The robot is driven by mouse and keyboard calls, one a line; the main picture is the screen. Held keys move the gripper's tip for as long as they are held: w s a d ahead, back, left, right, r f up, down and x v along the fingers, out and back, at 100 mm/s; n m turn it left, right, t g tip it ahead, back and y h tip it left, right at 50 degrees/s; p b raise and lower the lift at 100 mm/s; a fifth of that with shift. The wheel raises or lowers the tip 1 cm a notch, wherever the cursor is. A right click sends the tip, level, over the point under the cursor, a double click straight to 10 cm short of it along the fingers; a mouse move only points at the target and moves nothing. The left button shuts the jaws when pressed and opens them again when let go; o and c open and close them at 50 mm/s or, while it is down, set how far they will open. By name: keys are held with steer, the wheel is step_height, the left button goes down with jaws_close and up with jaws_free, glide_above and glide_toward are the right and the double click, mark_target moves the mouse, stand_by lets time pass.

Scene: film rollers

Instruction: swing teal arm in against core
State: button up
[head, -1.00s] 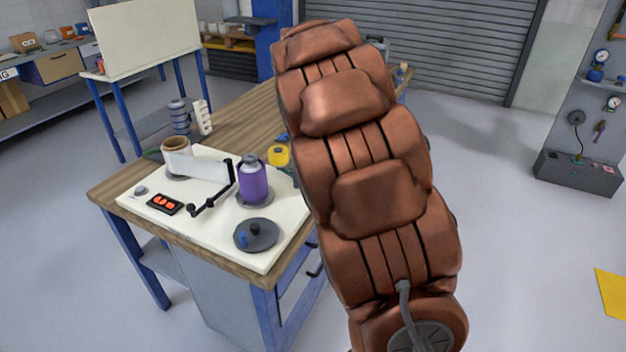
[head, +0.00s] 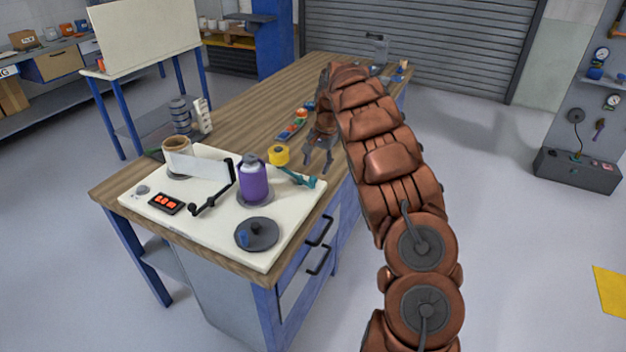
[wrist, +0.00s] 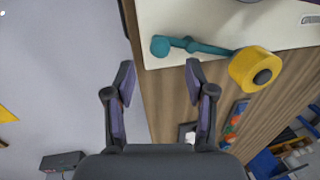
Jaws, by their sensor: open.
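The teal arm (head: 298,177) sits at the right edge of the cream board (head: 163,217). In the wrist view the teal arm (wrist: 195,46) has a round knob (wrist: 160,46) at one end and a yellow roller (wrist: 256,69) near the other. The yellow roller also shows in the head view (head: 279,155). A purple spool (head: 254,182), perhaps the core, stands upright on the board left of the arm, apart from it. My gripper (head: 318,165) is open and empty, beyond the teal arm; in the wrist view its fingers (wrist: 156,82) are just short of the knob.
A dark disc (head: 256,234) lies at the front. A tray of coloured parts (head: 292,130) lies on the wooden bench (head: 238,108) beside my gripper.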

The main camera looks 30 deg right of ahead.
mark_target(313, 177)
steer(key=shift+w+a+f+p, duration=0.1)
steer(key=shift+w+f+p, duration=0.2)
steer(key=shift+f, duration=0.95)
steer(key=shift+w+a+f+p, duration=0.15)
steer(key=shift+f+p, duration=0.3)
steer(key=shift+f, duration=0.75)
steer(key=shift+w+a+f+p, duration=0.15)
steer(key=shift+f+p, duration=0.2)
steer(key=shift+f, duration=0.9)
steer(key=shift+c, duration=0.2)
jaws_close()
